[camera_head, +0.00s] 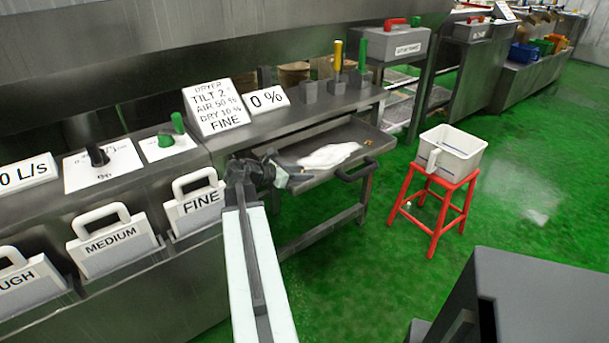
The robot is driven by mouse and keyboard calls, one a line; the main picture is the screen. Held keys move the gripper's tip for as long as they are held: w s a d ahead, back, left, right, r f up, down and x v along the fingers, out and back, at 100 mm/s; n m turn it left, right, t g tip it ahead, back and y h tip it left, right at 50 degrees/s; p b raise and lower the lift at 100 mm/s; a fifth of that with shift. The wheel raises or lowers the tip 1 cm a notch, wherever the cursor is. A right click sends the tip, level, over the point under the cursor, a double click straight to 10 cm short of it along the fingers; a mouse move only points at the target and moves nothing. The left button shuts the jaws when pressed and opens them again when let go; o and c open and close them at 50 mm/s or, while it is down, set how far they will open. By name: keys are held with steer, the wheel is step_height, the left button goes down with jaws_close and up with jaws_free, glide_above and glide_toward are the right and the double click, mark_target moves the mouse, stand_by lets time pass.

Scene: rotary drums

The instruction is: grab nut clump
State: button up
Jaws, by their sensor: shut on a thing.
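My gripper (295,176) is at the left part of the metal tray (318,182), which sticks out below the dryer bench. Its jaws are small and dark here. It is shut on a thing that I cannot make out. A white heap (328,156) lies in the tray, just beyond and right of my gripper. A small brown piece (370,160) lies near the tray's right end, apart from my gripper. It may be a nut clump, but it is too small to tell.
The tray has a dark handle (357,171) at its front. A white bin (452,151) stands on a red stool (434,208) to the right. Labelled plates, such as FINE (197,207), line the bench at left. Green floor (375,255) is open between bench and stool.

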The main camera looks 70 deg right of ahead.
step_height(320, 180, up, 10)
steer(key=p, duration=1)
